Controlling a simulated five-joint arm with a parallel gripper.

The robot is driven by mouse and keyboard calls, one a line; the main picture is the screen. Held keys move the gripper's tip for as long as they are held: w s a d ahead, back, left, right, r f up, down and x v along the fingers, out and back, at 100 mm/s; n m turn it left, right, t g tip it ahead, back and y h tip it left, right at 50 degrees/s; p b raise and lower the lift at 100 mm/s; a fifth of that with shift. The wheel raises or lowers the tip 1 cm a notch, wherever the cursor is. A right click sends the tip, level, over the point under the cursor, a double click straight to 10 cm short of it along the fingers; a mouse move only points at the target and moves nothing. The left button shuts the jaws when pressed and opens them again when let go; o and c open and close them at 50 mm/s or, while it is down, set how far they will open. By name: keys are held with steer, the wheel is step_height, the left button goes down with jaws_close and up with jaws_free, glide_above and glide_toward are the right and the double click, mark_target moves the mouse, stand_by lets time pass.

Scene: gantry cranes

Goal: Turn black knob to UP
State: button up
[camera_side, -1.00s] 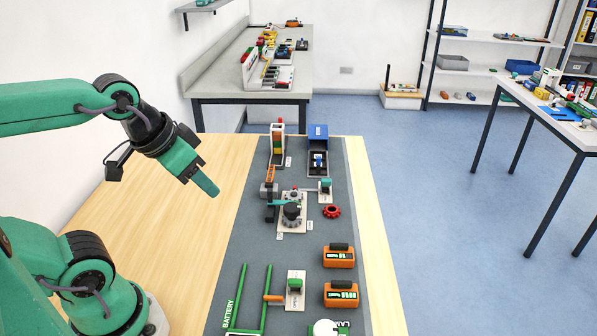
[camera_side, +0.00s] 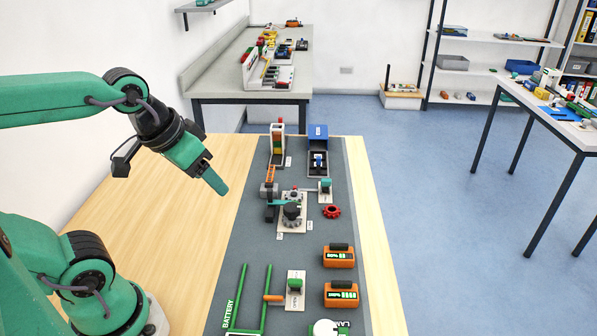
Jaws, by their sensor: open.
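A dark, toothed round knob (camera_side: 291,213), which looks like the black knob, sits on a white plate (camera_side: 297,226) on the grey mat. Which way it points is too small to tell. My green gripper (camera_side: 215,182) is in the air to the left of the knob and higher in the picture, apart from it. It angles down to the right. It is open, and nothing shows between its fingers; one finger largely hides the other.
A small crane with an orange boom (camera_side: 270,174) stands just left of the white plate. A red gear (camera_side: 332,211) lies to its right. Two orange battery blocks (camera_side: 339,257) (camera_side: 341,295) lie nearer the front. The wooden table (camera_side: 175,225) on the left is clear.

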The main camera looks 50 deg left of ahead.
steer(key=w+n+g, duration=0.1)
steer(key=w+n, duration=0.3)
steer(key=w, duration=0.2)
steer(key=n+g, duration=0.4)
steer(key=n, duration=0.9)
glide_above(292, 206)
steer(key=shift+f, duration=6.55)
steer(key=shift+f, duration=0.15)
steer(key=shift+f, duration=3.75)
steer(key=c, duration=1)
steer(key=shift+o, duration=0.2)
